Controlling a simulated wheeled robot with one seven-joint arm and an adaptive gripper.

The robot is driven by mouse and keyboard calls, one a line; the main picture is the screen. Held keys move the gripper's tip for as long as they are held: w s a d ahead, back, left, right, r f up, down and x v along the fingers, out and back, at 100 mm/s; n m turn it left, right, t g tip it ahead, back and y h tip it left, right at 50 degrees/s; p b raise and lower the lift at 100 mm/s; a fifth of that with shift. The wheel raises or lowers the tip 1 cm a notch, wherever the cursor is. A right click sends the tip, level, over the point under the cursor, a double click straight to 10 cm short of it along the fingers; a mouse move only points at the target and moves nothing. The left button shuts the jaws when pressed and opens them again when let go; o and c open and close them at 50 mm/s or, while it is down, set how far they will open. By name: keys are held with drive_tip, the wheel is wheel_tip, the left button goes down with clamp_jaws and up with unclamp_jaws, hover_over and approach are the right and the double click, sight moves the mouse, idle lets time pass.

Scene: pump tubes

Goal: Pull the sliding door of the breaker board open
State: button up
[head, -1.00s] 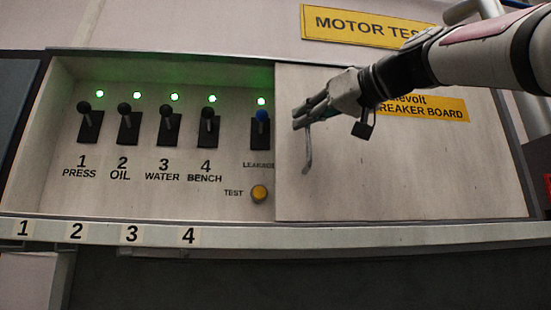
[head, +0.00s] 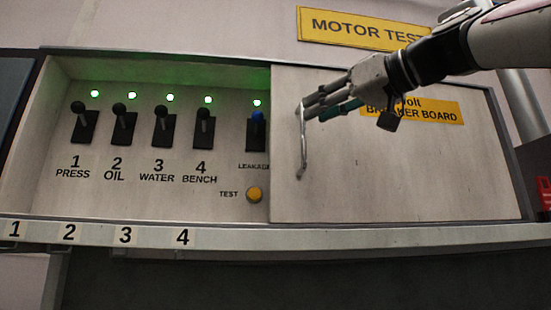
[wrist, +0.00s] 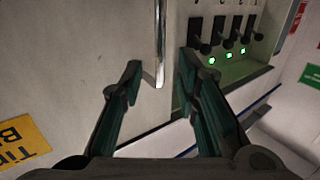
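The sliding door (head: 400,180) is a pale panel covering the right part of the breaker board. Its left edge lies just right of the leakage switch. A thin metal bar handle (head: 303,160) stands upright near that edge. It also shows in the wrist view (wrist: 160,40). My gripper (head: 310,105) is at the handle's upper part, coming from the right. In the wrist view my gripper (wrist: 158,68) is open, its fingers apart, with the handle's end between the fingertips; I see clear gaps on both sides. Whether the handle is deep between the fingers is unclear.
The open left part of the board (head: 150,200) shows several black switches, a blue-tipped leakage switch (head: 257,130), green lights and a yellow test button (head: 254,194). A ledge (head: 330,236) with number labels runs below. A yellow motor sign (head: 365,28) is above.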

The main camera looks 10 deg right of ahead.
drive_tip(key=v, duration=0.6)
drive_tip(key=shift+s, duration=0.25)
drive_tip(key=shift+d+f, duration=0.1)
drive_tip(key=shift+d, duration=0.05)
drive_tip(key=s+a+f+m+g+h+p, duration=0.2)
drive_tip(key=f+m+g, duration=0.1)
drive_tip(key=f, duration=1.1)
drive_tip(key=s+a+f+m+g+h+p, duration=0.1)
drive_tip(key=s+f+m+g+h+p, duration=0.15)
drive_tip(key=f, duration=1.15)
drive_tip(key=s+f+g+h, duration=0.1)
drive_tip(key=s+f, duration=0.3)
drive_tip(key=f, duration=0.3)
drive_tip(key=s+d+f+g+h+p, duration=0.1)
drive_tip(key=s+f+g+h, duration=0.1)
drive_tip(key=s+f, duration=0.3)
drive_tip(key=s+f+g+h+p, duration=0.1)
drive_tip(key=s+f, duration=0.3)
drive_tip(key=f, duration=0.7)
drive_tip(key=shift+s+d+m+g+h, duration=0.35)
drive_tip(key=shift+s+m+g+h, duration=0.1)
drive_tip(key=shift+g+h, duration=0.25)
drive_tip(key=shift+r, duration=0.1)
